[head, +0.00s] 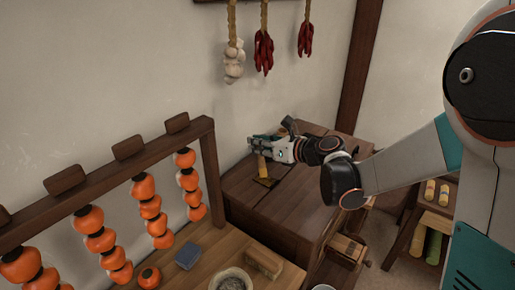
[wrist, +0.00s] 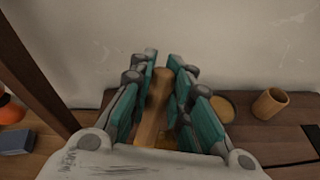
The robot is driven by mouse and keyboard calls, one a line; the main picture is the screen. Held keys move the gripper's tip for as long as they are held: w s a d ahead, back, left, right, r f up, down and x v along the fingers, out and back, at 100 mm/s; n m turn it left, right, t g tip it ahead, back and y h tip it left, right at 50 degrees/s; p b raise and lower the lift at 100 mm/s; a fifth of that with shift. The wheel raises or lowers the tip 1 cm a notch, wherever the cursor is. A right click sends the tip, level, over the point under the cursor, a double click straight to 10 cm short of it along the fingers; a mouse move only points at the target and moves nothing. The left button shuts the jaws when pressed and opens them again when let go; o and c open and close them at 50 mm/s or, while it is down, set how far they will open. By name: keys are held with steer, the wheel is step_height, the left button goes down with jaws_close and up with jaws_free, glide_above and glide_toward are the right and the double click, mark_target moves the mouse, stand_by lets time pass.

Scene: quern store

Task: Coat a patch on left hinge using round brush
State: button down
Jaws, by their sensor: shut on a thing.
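My gripper (head: 258,145) is over the dark wooden chest (head: 240,190), near the wall. It is shut on a pale wooden handle, which looks like the round brush (wrist: 151,108); this stands between the teal finger pads in the wrist view. In the head view a tan piece of the brush (head: 262,166) shows below the fingers. A small yellowish flat patch (head: 266,182) lies on the chest lid just below it; I cannot tell whether it is the left hinge. The bristles are not clear in either view.
In the wrist view a round shallow dish (wrist: 222,107) and a wooden cup (wrist: 270,103) stand on the chest right of the fingers. A wooden rack (head: 110,170) with strung orange fruit, a blue block (head: 188,256) and a bowl (head: 232,280) are at the left front. Garlic (head: 234,62) hangs above.

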steer(key=shift+r+p, duration=1)
steer(key=shift+r, duration=0.8)
steer(key=shift+d, duration=0.15)
